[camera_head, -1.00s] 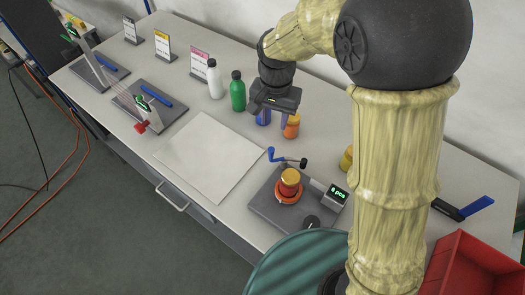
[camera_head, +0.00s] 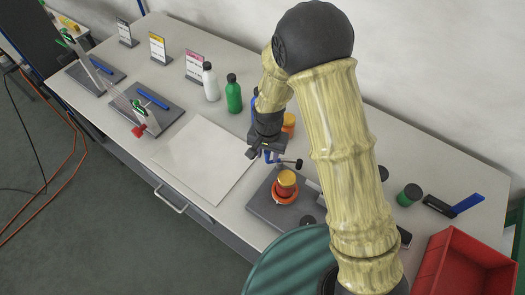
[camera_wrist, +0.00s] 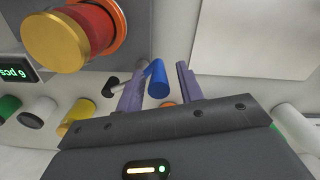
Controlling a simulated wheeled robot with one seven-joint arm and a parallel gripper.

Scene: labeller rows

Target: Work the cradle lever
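The cradle lever has a blue grip (camera_head: 268,157) and a dark end (camera_head: 298,163), and stands at the back of the grey labeller base (camera_head: 262,212). In the wrist view the blue grip (camera_wrist: 157,80) lies between my two purple fingers, with gaps showing on both sides. My gripper (camera_head: 261,156) is open and points down at the grip; its fingertips also show in the wrist view (camera_wrist: 160,78). A red jar with a yellow cap (camera_head: 287,178) sits upright in the orange ring of the cradle (camera_head: 284,198). My arm hides most of the display.
White and green bottles (camera_head: 233,93) stand behind, left of my arm. An orange jar (camera_head: 289,121) is close behind my gripper. A white sheet (camera_head: 203,158) lies bare to the left. A red crate (camera_head: 468,265) is at the right.

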